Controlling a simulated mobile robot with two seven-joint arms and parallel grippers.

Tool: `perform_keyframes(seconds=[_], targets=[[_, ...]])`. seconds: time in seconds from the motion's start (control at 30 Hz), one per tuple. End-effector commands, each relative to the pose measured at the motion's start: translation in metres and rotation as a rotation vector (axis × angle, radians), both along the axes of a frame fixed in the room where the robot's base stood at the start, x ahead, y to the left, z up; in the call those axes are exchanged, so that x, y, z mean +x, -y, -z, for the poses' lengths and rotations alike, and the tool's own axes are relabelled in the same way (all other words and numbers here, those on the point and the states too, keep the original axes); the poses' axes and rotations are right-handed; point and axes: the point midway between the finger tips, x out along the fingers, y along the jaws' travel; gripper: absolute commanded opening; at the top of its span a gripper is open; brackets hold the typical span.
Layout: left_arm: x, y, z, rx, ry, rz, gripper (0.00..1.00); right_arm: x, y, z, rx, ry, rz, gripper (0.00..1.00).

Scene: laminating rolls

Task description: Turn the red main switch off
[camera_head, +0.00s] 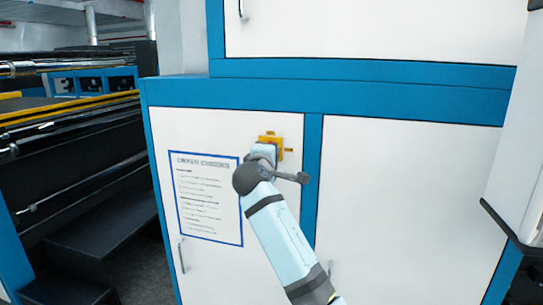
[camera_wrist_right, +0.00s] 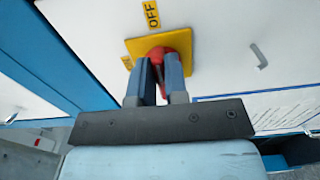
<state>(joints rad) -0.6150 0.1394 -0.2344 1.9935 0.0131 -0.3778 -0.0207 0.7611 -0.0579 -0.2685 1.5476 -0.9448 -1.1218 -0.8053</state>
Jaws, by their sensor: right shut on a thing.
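The red main switch (camera_wrist_right: 178,40) sits on a yellow plate (camera_wrist_right: 135,44) on a white cabinet door. In the right wrist view my right gripper (camera_wrist_right: 161,66) is shut on its red handle, one finger on each side. A yellow "OFF" label (camera_wrist_right: 151,14) is above the plate, and another yellow label (camera_wrist_right: 127,62) is partly hidden beside it. In the head view the yellow plate (camera_head: 285,150) shows behind my right gripper (camera_head: 264,152), which hides the red handle. The handle's exact angle is hard to tell. My left gripper is out of view.
A blue-framed notice (camera_head: 208,197) is on the same door (camera_head: 185,128), left of the switch. Blue frame strips (camera_head: 312,180) edge the doors. A door handle (camera_head: 181,255) is low at left. Dark machinery with rollers (camera_head: 75,125) stands at far left.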

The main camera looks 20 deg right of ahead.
Motion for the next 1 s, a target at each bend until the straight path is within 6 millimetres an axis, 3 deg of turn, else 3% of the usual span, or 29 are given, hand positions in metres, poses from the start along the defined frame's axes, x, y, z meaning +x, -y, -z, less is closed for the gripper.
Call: perform_keyframes(seconds=[0.07,0.1,0.2,0.57,1.0], targets=[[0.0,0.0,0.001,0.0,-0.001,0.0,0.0,0.0,0.0,0.001,0.003,-0.001,-0.001,0.0],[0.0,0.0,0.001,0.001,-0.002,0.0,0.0,0.0,0.0,0.001,0.002,-0.001,-0.001,0.23],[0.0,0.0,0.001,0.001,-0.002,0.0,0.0,0.0,0.0,0.001,0.002,-0.001,-0.001,0.39],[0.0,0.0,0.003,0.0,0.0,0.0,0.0,-0.006,-0.005,0.001,0.001,0.0,-0.001,0.39],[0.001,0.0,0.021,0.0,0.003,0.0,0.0,-0.082,-0.056,0.003,0.004,0.0,-0.003,0.39]])
